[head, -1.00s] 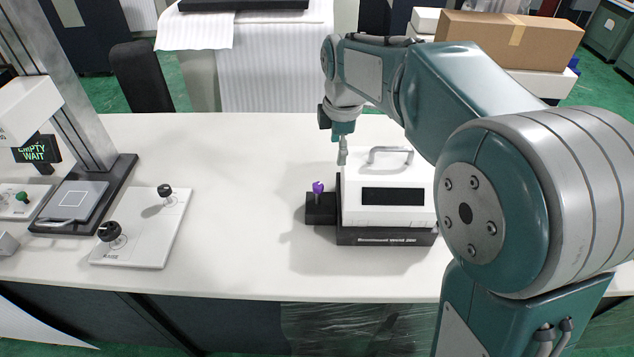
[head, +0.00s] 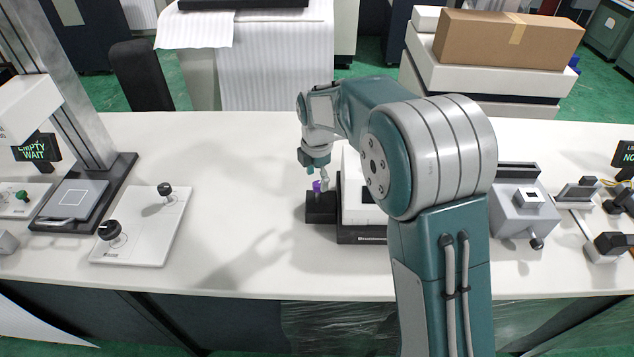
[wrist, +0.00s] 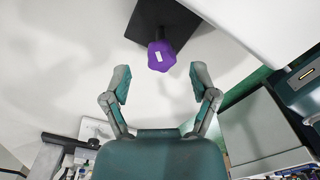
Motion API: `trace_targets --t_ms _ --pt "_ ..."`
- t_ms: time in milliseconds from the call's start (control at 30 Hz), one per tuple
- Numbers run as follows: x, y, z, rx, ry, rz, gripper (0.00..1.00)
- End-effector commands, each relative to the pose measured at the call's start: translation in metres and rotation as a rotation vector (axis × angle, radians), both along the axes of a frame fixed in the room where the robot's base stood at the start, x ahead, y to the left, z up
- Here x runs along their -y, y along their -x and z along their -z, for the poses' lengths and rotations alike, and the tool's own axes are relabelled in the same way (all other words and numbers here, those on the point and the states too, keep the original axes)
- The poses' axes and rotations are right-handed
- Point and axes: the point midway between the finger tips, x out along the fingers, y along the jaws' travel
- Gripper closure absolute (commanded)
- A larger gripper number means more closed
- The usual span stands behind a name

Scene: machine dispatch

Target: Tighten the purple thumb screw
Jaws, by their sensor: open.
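The purple thumb screw (head: 317,186) stands upright on a black block (head: 320,210) at the left side of a white box-shaped device (head: 352,192). In the wrist view the purple knob (wrist: 161,56) lies just ahead of and between the fingertips, with a small white mark on its top and the black block (wrist: 150,22) behind it. My gripper (wrist: 161,80) is open, its two fingers spread to either side, not touching the knob. In the head view my gripper (head: 322,172) is right above the screw. My arm hides much of the device.
A white plate with black knobs (head: 140,228) and a stand with a dark base (head: 85,195) are at the left. A grey vise-like fixture (head: 525,212) is at the right. The white table (head: 240,150) is clear left of the screw.

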Motion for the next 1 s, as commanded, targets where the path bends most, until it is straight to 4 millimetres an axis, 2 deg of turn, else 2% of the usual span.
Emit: trace_targets --t_ms 33,200,467,500,567,600,633,667,1000 --pt "0.0 0.0 0.007 -0.003 0.001 0.0 0.24" --pt "0.0 0.0 0.02 0.0 0.0 0.0 0.24" --pt "0.0 0.0 0.022 0.001 -0.001 0.0 0.24" --pt "0.0 0.0 0.021 0.001 -0.001 0.0 0.33" --pt "0.0 0.0 0.021 0.001 -0.001 0.001 0.6" --pt "0.0 0.0 0.021 0.001 -0.001 0.001 0.78" --pt "0.0 0.0 0.021 0.001 -0.001 0.001 0.91" --pt "0.0 0.0 0.021 0.001 -0.001 0.001 1.0" --pt "-0.001 -0.001 0.022 0.003 -0.001 0.015 1.0"
